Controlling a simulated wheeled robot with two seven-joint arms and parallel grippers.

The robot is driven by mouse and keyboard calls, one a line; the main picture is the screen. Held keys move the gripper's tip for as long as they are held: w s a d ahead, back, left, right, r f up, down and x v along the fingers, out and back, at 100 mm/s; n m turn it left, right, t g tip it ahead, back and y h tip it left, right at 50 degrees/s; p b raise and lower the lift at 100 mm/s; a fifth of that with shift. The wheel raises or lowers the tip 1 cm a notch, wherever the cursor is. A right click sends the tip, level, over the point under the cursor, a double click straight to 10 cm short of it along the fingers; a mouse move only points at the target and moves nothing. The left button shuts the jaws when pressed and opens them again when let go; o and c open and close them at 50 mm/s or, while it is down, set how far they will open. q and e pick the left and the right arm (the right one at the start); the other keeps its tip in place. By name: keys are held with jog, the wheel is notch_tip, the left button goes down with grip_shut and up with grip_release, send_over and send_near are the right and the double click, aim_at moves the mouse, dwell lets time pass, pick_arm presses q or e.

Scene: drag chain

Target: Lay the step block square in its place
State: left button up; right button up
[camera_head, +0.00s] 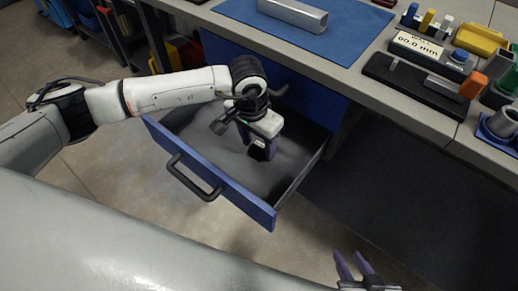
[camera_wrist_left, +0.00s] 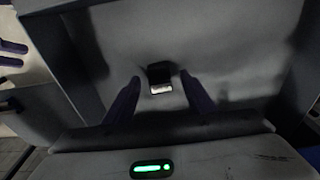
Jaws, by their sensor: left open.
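A small dark block with a bright metal face (camera_wrist_left: 161,88) lies on the drawer floor in the left wrist view, between and beyond my fingertips; I take it to be the step block, but its steps are too small to make out. In the wrist view my left gripper (camera_wrist_left: 160,84) is open, a finger on each side of the block, with no clear contact. My right gripper (camera_head: 358,268) is open and empty at the bottom edge.
The blue-fronted drawer has a black handle (camera_head: 192,177) and raised side walls around my left gripper.

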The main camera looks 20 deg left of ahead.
pick_arm(q)
jog(key=shift+w+f, duration=0.1)
jog(key=shift+f, duration=0.5)
grip_shut()
jog(key=shift+r, duration=0.1)
